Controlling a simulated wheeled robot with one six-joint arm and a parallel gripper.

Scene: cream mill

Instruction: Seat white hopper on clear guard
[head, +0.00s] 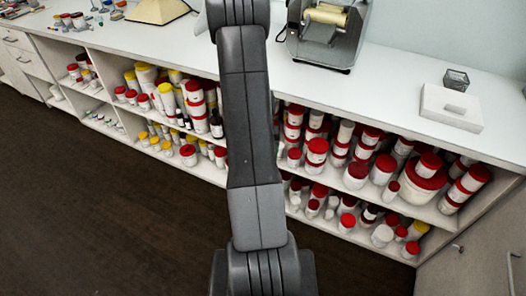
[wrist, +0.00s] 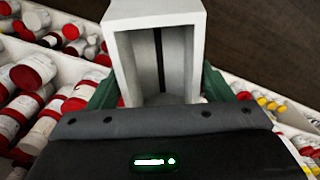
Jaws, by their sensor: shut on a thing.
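The white hopper (wrist: 124,58), a boxy white piece with an open hollow and a dark slot inside, is in my gripper (wrist: 158,88) in the wrist view. My gripper's green fingers are shut on its two sides. In the head view my arm hides both gripper and hopper. A grey mill (head: 329,48) with a pale gold roller stands on the counter at the top, right of my arm.
A white flat block (head: 451,108) lies on the white counter (head: 400,60) at the right. Shelves below the counter hold many red-lidded and yellow-lidded jars (head: 317,151). Dark wood floor (head: 120,220) is clear in front. The counter between mill and block is bare.

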